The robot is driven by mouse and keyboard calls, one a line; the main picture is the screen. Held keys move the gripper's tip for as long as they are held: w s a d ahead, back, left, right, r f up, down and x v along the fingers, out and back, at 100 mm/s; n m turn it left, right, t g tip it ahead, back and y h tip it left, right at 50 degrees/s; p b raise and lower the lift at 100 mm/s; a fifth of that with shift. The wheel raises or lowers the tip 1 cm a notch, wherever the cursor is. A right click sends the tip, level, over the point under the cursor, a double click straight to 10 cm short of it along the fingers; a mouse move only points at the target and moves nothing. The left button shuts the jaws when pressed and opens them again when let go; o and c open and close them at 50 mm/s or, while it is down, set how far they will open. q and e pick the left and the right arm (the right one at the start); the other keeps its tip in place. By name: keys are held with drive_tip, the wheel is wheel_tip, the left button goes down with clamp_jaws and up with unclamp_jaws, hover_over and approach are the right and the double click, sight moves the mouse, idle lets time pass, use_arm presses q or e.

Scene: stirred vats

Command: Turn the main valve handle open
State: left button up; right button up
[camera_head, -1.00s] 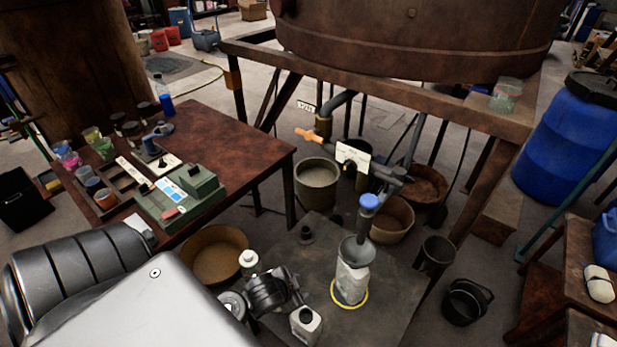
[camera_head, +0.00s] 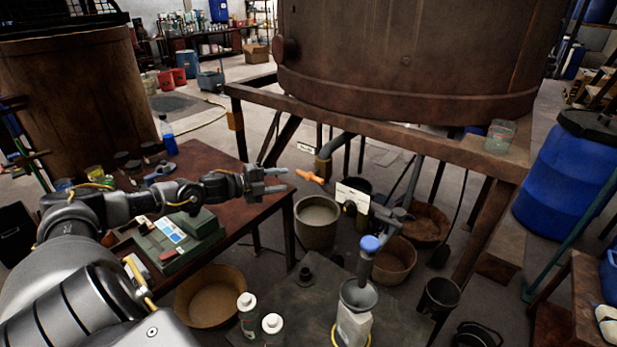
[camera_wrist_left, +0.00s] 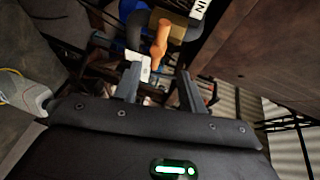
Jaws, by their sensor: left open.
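The main valve handle is an orange lever (camera_head: 309,176) on the pipe valve under the big vat (camera_head: 410,60). It points out to the left in the head view. My left gripper (camera_head: 278,181) is open and empty, just left of the handle, with its fingers pointing toward it and a small gap between. In the left wrist view the orange handle (camera_wrist_left: 160,38) shows beyond the open fingers (camera_wrist_left: 160,88), near the middle. A white tag (camera_head: 352,197) hangs at the pipework to the right of the handle. My right gripper does not show.
A brown table (camera_head: 247,150) with a green box (camera_head: 178,240) and jars lies below my left arm. Buckets, such as a grey one (camera_head: 317,222), stand under the vat. A steel frame beam (camera_head: 400,135) runs above the handle. A blue barrel (camera_head: 562,175) stands at right.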

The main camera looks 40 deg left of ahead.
sight(307, 177)
use_arm(q)
drive_tip(key=p+x, duration=0.2)
drive_tip(key=x, duration=0.7)
drive_tip(key=shift+w, duration=0.25)
drive_tip(key=shift+w+d+f, duration=0.3)
drive_tip(key=shift+w+d, duration=0.05)
drive_tip(key=shift+w, duration=0.25)
drive_tip(key=shift+c, duration=0.2)
